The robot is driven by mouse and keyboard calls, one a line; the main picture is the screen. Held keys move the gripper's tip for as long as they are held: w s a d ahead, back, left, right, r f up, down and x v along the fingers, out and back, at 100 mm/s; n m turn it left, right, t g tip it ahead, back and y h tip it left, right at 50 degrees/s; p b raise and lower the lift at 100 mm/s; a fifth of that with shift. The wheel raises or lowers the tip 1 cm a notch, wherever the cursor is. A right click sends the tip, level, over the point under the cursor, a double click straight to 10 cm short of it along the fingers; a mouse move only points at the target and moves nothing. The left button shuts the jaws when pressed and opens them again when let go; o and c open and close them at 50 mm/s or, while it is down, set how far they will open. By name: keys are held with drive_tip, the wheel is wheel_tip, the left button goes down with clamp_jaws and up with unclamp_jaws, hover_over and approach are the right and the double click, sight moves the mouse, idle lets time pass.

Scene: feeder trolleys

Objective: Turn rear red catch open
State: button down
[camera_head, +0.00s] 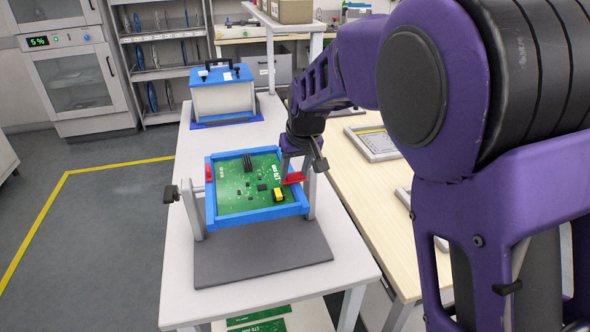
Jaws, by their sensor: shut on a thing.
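A blue frame (215,217) holds a green circuit board (237,188) on a grey stand. One red catch (293,178) sits on the frame's right side, at my gripper. My gripper (297,172) points down and is shut on this red catch; the fingers partly hide it. Another red catch (208,172) sits on the frame's left side, apart from my gripper. The frames do not clearly show which catch is the rear one. A yellow part (278,194) and several black chips are on the board.
The stand's dark base plate (262,257) lies on a white table (180,290). A blue and white box (222,95) stands at the table's far end. A wooden bench (362,185) with grey frames (375,143) is at right. Open floor lies left.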

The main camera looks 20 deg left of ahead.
drive_tip(key=n, duration=0.2)
drive_tip(key=n+g+y, duration=0.1)
drive_tip(key=n, duration=0.1)
drive_tip(key=shift+w+d+b, duration=0.15)
drive_tip(key=shift+w+b, duration=0.05)
drive_tip(key=shift+b, duration=0.15)
drive_tip(key=n+g, duration=0.1)
drive_tip(key=n, duration=0.1)
drive_tip(key=n+y+p, duration=0.1)
drive_tip(key=n, duration=0.1)
drive_tip(key=shift+w+r+n+g, duration=0.1)
drive_tip(key=shift+n+g, duration=0.3)
drive_tip(key=n+p, duration=0.1)
drive_tip(key=n, duration=0.1)
drive_tip(key=n+g+p, duration=0.1)
drive_tip(key=n, duration=0.1)
drive_tip(key=shift+w+n+g, duration=0.1)
drive_tip(key=shift+n+g, duration=0.2)
drive_tip(key=shift+n+g+h+p, duration=0.3)
drive_tip(key=shift+n+g+p, duration=0.5)
drive_tip(key=shift+n+p, duration=0.95)
drive_tip(key=shift+n, duration=0.45)
drive_tip(key=c, duration=0.6)
unclamp_jaws()
